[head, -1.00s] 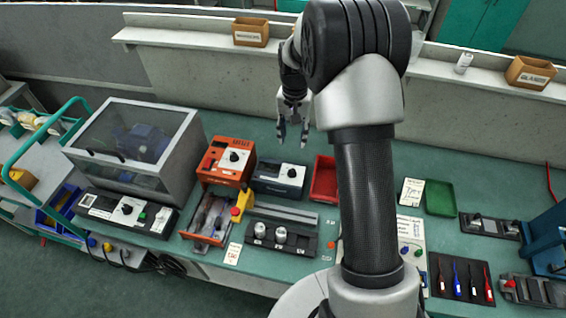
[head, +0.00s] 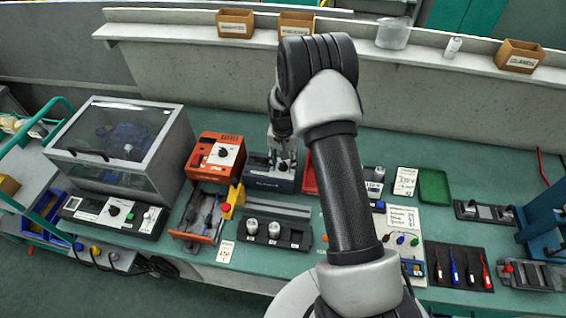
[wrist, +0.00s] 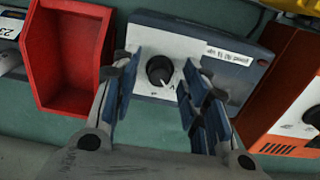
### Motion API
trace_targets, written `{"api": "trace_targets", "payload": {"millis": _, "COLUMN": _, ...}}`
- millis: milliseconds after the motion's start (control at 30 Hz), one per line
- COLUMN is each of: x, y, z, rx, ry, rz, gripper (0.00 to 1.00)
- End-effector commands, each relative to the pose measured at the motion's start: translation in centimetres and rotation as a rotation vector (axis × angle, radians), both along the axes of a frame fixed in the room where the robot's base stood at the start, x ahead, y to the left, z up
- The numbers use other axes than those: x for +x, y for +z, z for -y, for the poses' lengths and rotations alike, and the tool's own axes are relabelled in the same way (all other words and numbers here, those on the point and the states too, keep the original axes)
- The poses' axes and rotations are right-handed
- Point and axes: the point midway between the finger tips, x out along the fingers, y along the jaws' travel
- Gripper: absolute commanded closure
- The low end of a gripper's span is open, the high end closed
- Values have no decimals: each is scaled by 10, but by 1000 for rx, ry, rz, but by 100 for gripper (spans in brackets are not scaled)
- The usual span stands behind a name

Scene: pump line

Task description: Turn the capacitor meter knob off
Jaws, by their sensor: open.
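A dark blue instrument box (head: 262,182) stands on the green bench; its label is too small to read. In the wrist view, the box (wrist: 228,82) has a pale plate with a round black knob (wrist: 159,70) bearing a white pointer mark, angled toward the lower right. My gripper (head: 283,160) is open and over the box. In the wrist view my gripper (wrist: 158,78) has one finger on each side of the knob, with visible gaps; contact is not seen. In the head view the fingers partly hide the knob.
An orange instrument box (head: 216,158) with its own knob stands just left. A red bin (wrist: 68,55) is close beside the blue box. A rail with two silver knobs (head: 262,231) lies in front. A clear-lidded enclosure (head: 118,140) stands farther left.

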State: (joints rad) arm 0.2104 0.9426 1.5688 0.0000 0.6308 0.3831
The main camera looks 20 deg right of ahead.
Motion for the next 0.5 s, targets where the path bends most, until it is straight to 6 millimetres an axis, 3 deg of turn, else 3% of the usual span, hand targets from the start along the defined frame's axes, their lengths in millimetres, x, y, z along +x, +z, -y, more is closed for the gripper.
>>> {"api": "trace_targets", "payload": {"millis": 267, "x": 0, "y": -2, "z": 0, "rx": -1, "ry": 0, "rz": 1, "gripper": 59}}
{"api": "trace_targets", "payload": {"millis": 500, "x": 0, "y": -2, "z": 0, "rx": -1, "ry": 0, "rz": 1, "gripper": 74}}
